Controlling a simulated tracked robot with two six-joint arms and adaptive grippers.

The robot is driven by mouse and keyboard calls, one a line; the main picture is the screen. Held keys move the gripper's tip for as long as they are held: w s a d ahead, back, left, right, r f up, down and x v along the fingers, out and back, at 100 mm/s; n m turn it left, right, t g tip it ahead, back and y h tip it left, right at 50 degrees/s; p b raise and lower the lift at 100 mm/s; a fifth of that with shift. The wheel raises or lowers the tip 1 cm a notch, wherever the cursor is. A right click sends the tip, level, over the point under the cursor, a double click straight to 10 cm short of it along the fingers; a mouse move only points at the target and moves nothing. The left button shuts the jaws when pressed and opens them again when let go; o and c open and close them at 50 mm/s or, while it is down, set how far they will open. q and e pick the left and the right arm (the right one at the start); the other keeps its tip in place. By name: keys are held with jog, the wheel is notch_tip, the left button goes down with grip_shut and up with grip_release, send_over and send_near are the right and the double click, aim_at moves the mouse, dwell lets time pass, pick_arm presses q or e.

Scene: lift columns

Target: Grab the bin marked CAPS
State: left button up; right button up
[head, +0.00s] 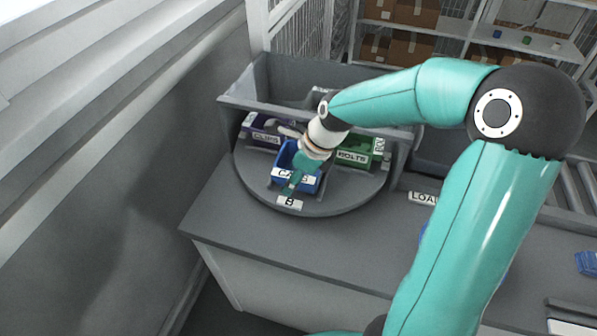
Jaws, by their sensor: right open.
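The blue bin marked CAPS (282,158) sits at the front of a round grey turntable (345,201), above a label reading B. My right gripper (292,184) is open and reaches down over this bin, with teal finger parts at its front label. The gripper and wrist hide part of the bin's inside and its label. I cannot tell whether the fingers touch the bin. My left gripper is not in view.
A purple bin marked CLIPS (262,135) stands left of the CAPS bin, and a green bin marked BOLTS (354,152) stands right. Grey walls (270,104) enclose the turntable's back. The counter (240,232) in front is clear. A LOA... label (422,198) is partly hidden by my arm.

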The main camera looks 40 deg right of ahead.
jog(key=shift+f, duration=0.25)
dwell(0.5)
grip_shut()
